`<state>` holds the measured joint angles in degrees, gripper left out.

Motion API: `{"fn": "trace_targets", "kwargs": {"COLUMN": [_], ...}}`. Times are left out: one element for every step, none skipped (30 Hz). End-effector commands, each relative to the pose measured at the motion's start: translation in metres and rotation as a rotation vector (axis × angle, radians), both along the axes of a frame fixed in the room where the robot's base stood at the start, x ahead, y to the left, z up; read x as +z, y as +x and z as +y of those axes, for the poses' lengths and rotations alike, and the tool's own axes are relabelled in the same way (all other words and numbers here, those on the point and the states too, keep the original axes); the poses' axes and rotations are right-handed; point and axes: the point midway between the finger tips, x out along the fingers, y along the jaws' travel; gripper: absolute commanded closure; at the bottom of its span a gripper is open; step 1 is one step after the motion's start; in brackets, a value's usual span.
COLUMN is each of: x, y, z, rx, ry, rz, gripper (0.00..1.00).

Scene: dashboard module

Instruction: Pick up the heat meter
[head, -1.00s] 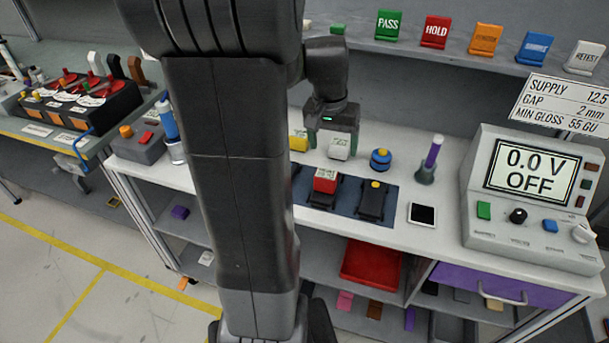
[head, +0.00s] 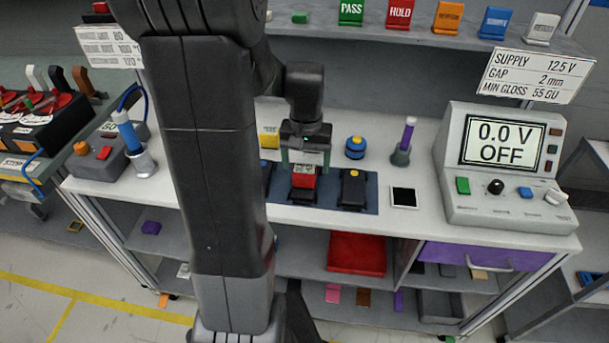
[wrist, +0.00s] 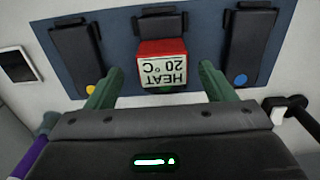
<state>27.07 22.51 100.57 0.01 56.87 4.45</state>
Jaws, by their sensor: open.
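The heat meter is a small red block with a white label reading HEAT 20 °C. In the wrist view the heat meter (wrist: 162,66) sits on the middle black holder of a blue mat (wrist: 198,50). In the head view the heat meter (head: 304,178) shows below my gripper (head: 306,164). The lower part of the heat meter's holder is hidden.
Black holders flank the heat meter, the right one (head: 353,188) with a yellow dot. A yellow block (head: 268,137), a blue knob (head: 355,148), a purple-handled tool (head: 404,143) and a dark tablet (head: 404,197) stand around. A gauge console (head: 505,165) stands right; shelf (head: 430,38) above.

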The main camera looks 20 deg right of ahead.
Motion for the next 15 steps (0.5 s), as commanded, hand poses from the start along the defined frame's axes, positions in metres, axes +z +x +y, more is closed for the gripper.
{"fn": "trace_targets", "kwargs": {"x": [-0.008,-0.013,-0.019,-0.023,-0.028,-0.033,-0.036,-0.039,-0.042,-0.043,-0.044,-0.044,-0.044,-0.044,-0.044], "y": [0.0,0.0,0.0,0.0,0.001,0.001,0.001,0.001,0.001,0.001,0.001,0.001,0.001,0.001,0.001], "z": [0.002,0.002,0.003,0.004,0.004,0.003,0.003,0.003,0.003,0.003,0.003,0.003,0.003,0.003,0.003], "rx": [0.001,0.001,0.001,0.001,0.001,0.001,0.001,0.0,0.0,0.0,0.0,0.0,0.0,0.0,0.0], "ry": [0.003,0.003,0.003,0.003,0.002,0.002,0.003,0.002,0.002,0.002,0.002,0.001,0.001,0.001,0.001], "rz": [0.005,0.005,0.006,0.006,0.006,0.005,0.004,0.003,0.003,0.003,0.003,0.002,0.001,0.001,0.001], "gripper": [0.24,0.24,0.24,0.24,0.24,0.24,0.24,0.24,0.24,0.24,0.24,0.24,0.24,0.24,0.24]}}
